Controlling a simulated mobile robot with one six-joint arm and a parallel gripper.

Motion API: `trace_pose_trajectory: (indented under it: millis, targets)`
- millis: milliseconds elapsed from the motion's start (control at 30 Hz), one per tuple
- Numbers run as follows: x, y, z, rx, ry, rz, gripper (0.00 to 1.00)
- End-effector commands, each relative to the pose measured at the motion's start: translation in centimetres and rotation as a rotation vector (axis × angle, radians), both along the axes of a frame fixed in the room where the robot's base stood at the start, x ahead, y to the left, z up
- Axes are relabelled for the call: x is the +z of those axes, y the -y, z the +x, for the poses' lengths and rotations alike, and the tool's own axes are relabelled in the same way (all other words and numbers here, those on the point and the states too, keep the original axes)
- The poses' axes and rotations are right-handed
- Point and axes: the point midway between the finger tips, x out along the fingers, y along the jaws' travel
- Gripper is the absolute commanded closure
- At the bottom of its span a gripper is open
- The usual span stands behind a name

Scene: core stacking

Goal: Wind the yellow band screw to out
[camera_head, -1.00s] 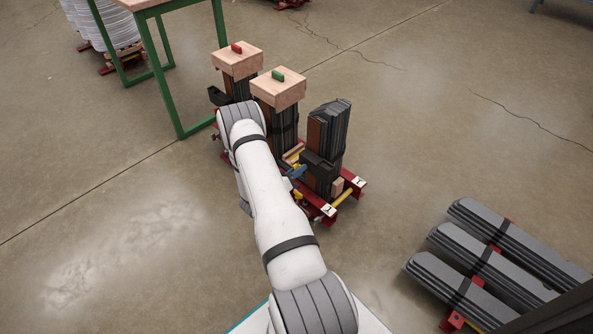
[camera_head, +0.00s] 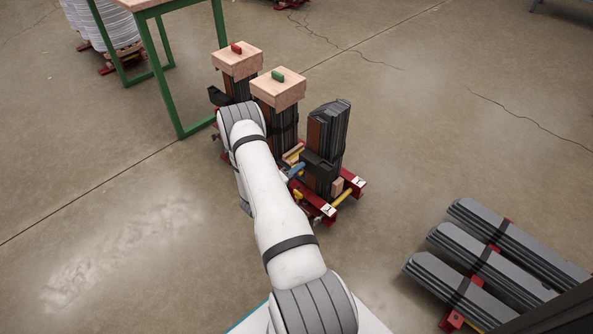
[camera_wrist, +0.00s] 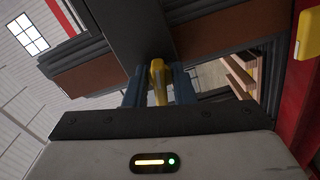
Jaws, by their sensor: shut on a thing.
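A yellow screw handle (camera_wrist: 158,82) shows in the wrist view, between the two blue fingers of my gripper (camera_wrist: 158,92). My gripper is shut on it. Behind it a dark band (camera_wrist: 130,25) crosses the dark stacked core with brown sides (camera_wrist: 222,48). In the head view, my gripper (camera_head: 295,170) is at the left side of the nearest upright stack (camera_head: 328,135), which has a dark band (camera_head: 320,165) around it. The screw is hidden there by my gripper and arm.
Two stacks behind carry wooden blocks, one with a red piece (camera_head: 236,48), one with a green piece (camera_head: 278,76). The stack stands on a red frame (camera_head: 348,190) with yellow bars. Several grey cores (camera_head: 510,245) lie at lower right. A green table (camera_head: 170,95) stands at left. Floor between is clear.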

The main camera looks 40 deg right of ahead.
Motion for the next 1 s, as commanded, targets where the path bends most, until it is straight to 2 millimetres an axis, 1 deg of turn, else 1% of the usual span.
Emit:
trace_pose_trajectory:
  millis: [267,333,600,700,1000]
  targets:
    - [0.02,0.07,0.02,0.0,-0.007,-0.002,1.0]
    - [0.05,0.08,0.02,-0.001,-0.034,-0.003,1.0]
    - [0.09,0.08,0.03,-0.001,-0.342,-0.028,1.0]
    - [0.08,0.08,0.04,-0.001,-0.406,-0.033,1.0]
    - [0.06,0.09,0.03,-0.001,-0.423,-0.034,1.0]
